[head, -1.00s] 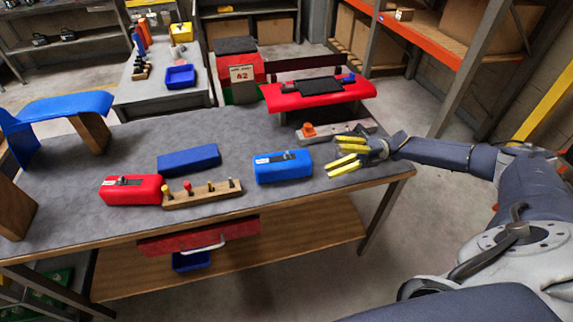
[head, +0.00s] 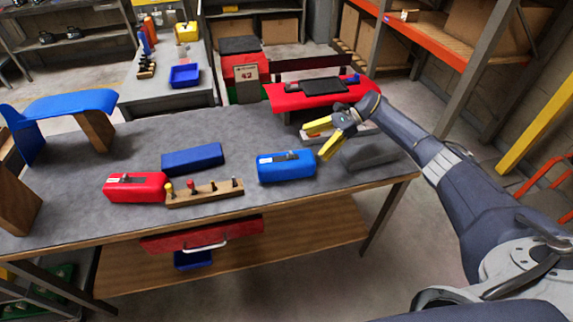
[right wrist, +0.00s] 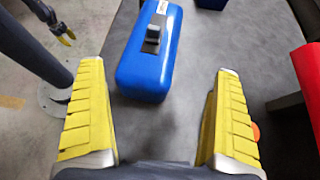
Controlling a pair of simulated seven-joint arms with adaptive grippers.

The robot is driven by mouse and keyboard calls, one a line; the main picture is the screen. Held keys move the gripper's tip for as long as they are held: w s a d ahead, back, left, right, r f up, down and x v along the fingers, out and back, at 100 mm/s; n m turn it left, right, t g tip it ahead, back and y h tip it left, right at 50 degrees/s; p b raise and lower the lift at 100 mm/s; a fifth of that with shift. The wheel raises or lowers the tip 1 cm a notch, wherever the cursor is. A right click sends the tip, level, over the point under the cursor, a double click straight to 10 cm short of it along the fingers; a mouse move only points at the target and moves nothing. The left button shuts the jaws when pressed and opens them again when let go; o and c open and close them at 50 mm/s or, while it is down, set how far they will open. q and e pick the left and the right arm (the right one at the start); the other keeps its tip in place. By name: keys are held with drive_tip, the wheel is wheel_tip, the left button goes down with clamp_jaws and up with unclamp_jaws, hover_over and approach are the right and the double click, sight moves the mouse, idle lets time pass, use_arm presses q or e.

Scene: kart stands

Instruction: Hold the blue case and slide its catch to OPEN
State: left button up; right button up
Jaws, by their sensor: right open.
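The blue case (head: 286,170) lies on the grey workbench, right of its middle. Its dark catch (head: 292,156) sits on a grey strip on top, with a white label at the left end. My right gripper (head: 316,140) is open and empty, above and right of the case, fingers toward it. In the right wrist view the blue case (right wrist: 148,62) lies ahead between the spread yellow fingers, apart from both, with its catch (right wrist: 153,34) on top. My left gripper (right wrist: 68,36) shows small at that view's upper left; its opening is unclear. It is outside the head view.
A red case (head: 135,188), a wooden rack with pegs (head: 205,194) and a plain blue block (head: 193,159) lie left of the blue case. A red stand (head: 318,90) is behind. Clear bench surface (head: 230,125) lies behind the case.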

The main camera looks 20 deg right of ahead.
sight(289, 165)
drive_tip(key=shift+s+a+f, duration=0.35)
drive_tip(key=shift+a+f, duration=0.2)
drive_tip(key=shift+f, duration=0.2)
drive_tip(key=shift+s+x, duration=0.1)
drive_tip(key=shift+x, duration=2.3)
drive_tip(key=shift+s+x, duration=0.15)
drive_tip(key=shift+x, duration=2.25)
drive_tip(key=shift+f, duration=0.15)
drive_tip(key=c, duration=0.6)
use_arm(q)
drive_tip(key=shift+s+a, duration=0.1)
use_arm(e)
drive_tip(key=shift+c, duration=0.2)
